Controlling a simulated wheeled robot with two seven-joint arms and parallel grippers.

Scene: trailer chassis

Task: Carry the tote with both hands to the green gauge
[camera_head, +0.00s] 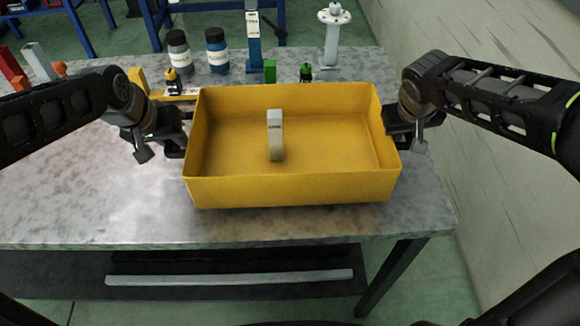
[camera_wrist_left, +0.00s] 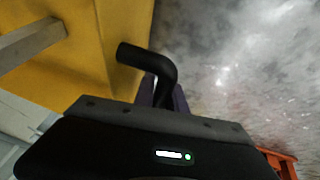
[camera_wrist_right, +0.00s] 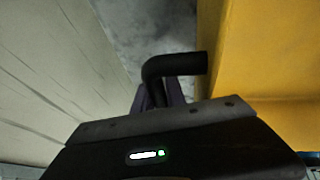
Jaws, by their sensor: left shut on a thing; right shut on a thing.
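The yellow tote (camera_head: 290,190) is in the middle of the head view, above or on the front part of the grey table; I cannot tell whether it touches. A light grey upright piece (camera_head: 276,135) stands inside it. My left gripper (camera_head: 183,135) is shut on a black handle (camera_wrist_left: 150,62) at the tote's left side. My right gripper (camera_head: 393,125) is shut on the matching black handle (camera_wrist_right: 175,65) at its right side. The tote looks roughly level. A small green block (camera_head: 269,70) and a black-and-green item (camera_head: 305,72) stand just behind the tote; I cannot tell which is the green gauge.
Two dark bottles (camera_head: 216,50) and a blue upright gauge (camera_head: 254,40) stand at the table's back. A white flanged post (camera_head: 332,35) is at the back right. A wall (camera_head: 480,80) runs along the right. The table's front left (camera_head: 90,200) is clear.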

